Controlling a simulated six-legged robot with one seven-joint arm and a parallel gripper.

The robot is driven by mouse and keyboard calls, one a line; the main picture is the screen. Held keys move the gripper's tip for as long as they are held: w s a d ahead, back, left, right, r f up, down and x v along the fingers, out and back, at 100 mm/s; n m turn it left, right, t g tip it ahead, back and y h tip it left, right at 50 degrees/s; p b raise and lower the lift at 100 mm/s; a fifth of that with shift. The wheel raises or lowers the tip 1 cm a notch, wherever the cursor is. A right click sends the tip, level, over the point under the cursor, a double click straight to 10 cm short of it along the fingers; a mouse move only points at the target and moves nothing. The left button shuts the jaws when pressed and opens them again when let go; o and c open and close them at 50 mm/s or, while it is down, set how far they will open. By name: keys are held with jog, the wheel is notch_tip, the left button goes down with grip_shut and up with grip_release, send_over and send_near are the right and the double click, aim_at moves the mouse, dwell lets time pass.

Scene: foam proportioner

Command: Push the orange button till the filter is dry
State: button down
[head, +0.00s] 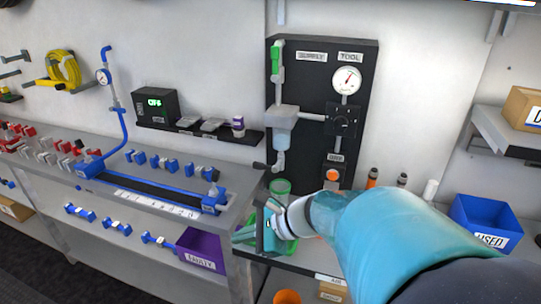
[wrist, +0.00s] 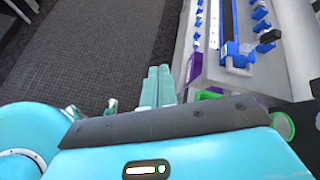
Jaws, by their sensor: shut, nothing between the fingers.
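The orange button (head: 333,174) sits low on a black wall panel (head: 312,75), below a gauge and a black valve block. The clear filter bowl (head: 281,128) hangs at the panel's left side, under a pipe with a green handle. Whether liquid is in the bowl is too small to tell. My gripper (head: 241,236) is below and left of the button, near the bench's end, and apart from the button. In the wrist view, its fingers (wrist: 158,86) are together and empty, pointing over the floor. The button and filter are not in the wrist view.
A green-rimmed container (head: 281,187) stands below the filter. The blue rig (head: 147,190) and workbench lie left, with a purple bin (head: 202,250) underneath. A blue bin (head: 485,226) is at right. Dark floor (wrist: 95,45) is open in the wrist view.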

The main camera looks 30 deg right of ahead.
aim_at(332, 176)
jog(key=d+f+m+t+h, duration=0.2)
jog(key=d+m+t+h, duration=0.2)
jog(key=d+m, duration=0.7)
jog(key=d+f+m+t+h, duration=0.2)
jog(key=d+m+t+h, duration=0.2)
jog(key=d+m, duration=0.7)
jog(key=d+h, duration=0.1)
jog(key=d, duration=0.3)
jog(key=shift+d+h, duration=0.3)
jog(key=shift+d, duration=0.05)
jog(key=shift+w+d, duration=0.1)
jog(key=w+d, duration=0.5)
jog(key=d, duration=0.1)
jog(key=shift+w+d, duration=0.2)
jog(key=shift+d, duration=0.15)
jog(key=shift+d, duration=0.1)
jog(key=shift+w+d, duration=0.2)
jog(key=shift+w, duration=0.05)
